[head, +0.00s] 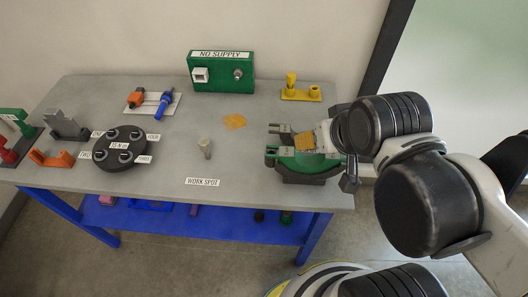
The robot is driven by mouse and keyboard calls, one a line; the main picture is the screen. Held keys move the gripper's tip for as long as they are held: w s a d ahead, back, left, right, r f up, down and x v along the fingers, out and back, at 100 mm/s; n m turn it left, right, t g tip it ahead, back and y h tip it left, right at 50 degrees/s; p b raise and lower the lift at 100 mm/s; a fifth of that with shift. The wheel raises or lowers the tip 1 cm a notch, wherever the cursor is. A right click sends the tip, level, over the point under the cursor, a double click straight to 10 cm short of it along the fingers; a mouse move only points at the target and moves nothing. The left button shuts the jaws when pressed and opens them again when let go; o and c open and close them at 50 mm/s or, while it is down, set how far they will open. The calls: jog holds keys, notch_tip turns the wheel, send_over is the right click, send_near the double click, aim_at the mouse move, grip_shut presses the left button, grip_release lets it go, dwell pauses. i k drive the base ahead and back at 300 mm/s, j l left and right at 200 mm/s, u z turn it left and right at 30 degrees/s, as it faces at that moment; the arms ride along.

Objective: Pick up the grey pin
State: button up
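The grey pin appears to be the small pale grey-beige cylinder (205,148), standing on the grey table top near the middle, just behind the WORK SPOT label (203,182). My gripper (272,141) reaches in from the right, with its two fingertips pointing left, over the green round fixture (318,162). The fingers are apart, so it looks open. It is to the right of the pin and not touching it. A brown-orange piece (303,141) shows near the fingers; I cannot tell whether it belongs to the fixture.
The grey table (150,188) holds a dark round holder (121,160) at left, a green NO SUPPLY box (220,72) at the back, a yellow stand (301,96), and a white tray (152,104) with orange and blue tools. An orange patch (234,122) lies behind the pin.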

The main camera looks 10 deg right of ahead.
aim_at(204, 143)
jog(key=i+j+u, duration=0.1)
jog(key=u, duration=0.25)
jog(key=i+j+u, duration=0.2)
jog(key=u, duration=0.15)
jog(key=j, duration=0.1)
